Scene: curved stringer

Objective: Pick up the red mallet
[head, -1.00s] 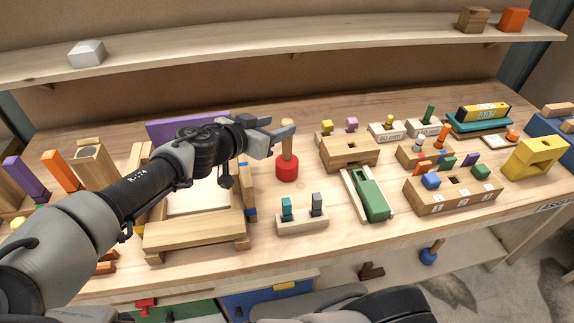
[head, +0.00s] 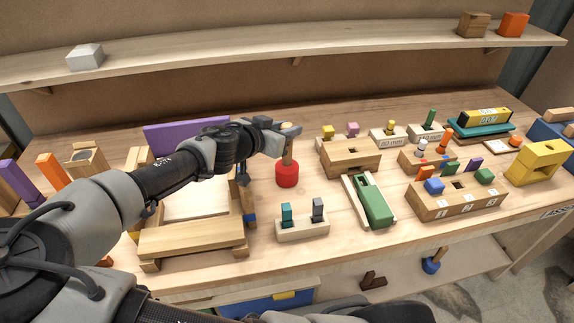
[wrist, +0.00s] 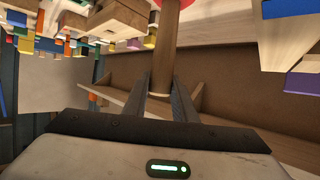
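The red mallet (head: 287,174) stands upright on the workbench, with its red head down and its wooden handle pointing up. My gripper (head: 284,130) is at the upper part of the handle. In the wrist view, the wooden handle (wrist: 163,65) lies between the two fingers of my gripper (wrist: 162,90), and they look closed against it from both sides. Part of the red head shows at the top edge there. The head seems to rest on the bench top.
A block with teal and grey pegs (head: 302,228) stands in front of the mallet. A green block in a wooden frame (head: 372,203) and a slotted wooden box (head: 350,160) are to the right. A wooden frame (head: 190,240) is left. A shelf (head: 250,52) runs behind.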

